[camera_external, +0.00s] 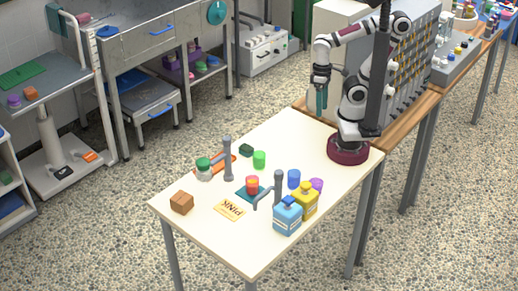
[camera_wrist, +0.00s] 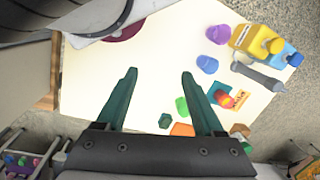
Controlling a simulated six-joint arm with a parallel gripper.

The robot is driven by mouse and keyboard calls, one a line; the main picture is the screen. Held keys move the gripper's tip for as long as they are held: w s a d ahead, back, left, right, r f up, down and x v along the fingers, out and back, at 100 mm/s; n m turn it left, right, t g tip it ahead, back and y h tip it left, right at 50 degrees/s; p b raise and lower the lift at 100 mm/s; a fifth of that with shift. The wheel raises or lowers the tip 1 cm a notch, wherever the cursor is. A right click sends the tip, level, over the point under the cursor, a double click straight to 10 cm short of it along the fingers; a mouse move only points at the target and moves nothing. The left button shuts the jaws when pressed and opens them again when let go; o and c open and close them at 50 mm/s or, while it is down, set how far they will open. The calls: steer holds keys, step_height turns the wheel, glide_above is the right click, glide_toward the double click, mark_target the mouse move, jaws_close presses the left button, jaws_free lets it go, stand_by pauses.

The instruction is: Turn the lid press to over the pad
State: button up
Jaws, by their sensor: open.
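A grey post with a side arm (camera_external: 278,190), which looks like the lid press, stands on the table; its arm points left toward the front, beside the pad. A grey post also shows in the wrist view (camera_wrist: 258,76). The teal pad (camera_external: 241,193) lies left of it, with a red and yellow cup (camera_external: 252,185) on it; the cup also shows in the wrist view (camera_wrist: 223,99). A second grey post (camera_external: 228,160) stands behind the pad; I cannot tell its arm. My gripper (camera_external: 321,101) is open and empty, high above the table's back, apart from everything.
Blue (camera_external: 287,217) and yellow (camera_external: 305,202) bottles crowd the right post, with blue (camera_external: 293,179) and purple (camera_external: 316,185) cups behind.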

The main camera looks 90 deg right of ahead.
steer(key=w+a+r+n, duration=0.1)
steer(key=w+r, duration=0.3)
steer(key=w, duration=0.3)
steer(key=w+r+n, duration=0.1)
steer(key=w+r, duration=0.3)
steer(key=w, duration=0.2)
steer(key=r+n+h, duration=0.1)
steer(key=n+h, duration=0.1)
steer(key=n, duration=0.2)
glide_above(227, 138)
step_height(227, 138, down, 15)
steer(key=shift+w+f, duration=0.1)
jaws_close()
steer(key=shift+a, duration=0.1)
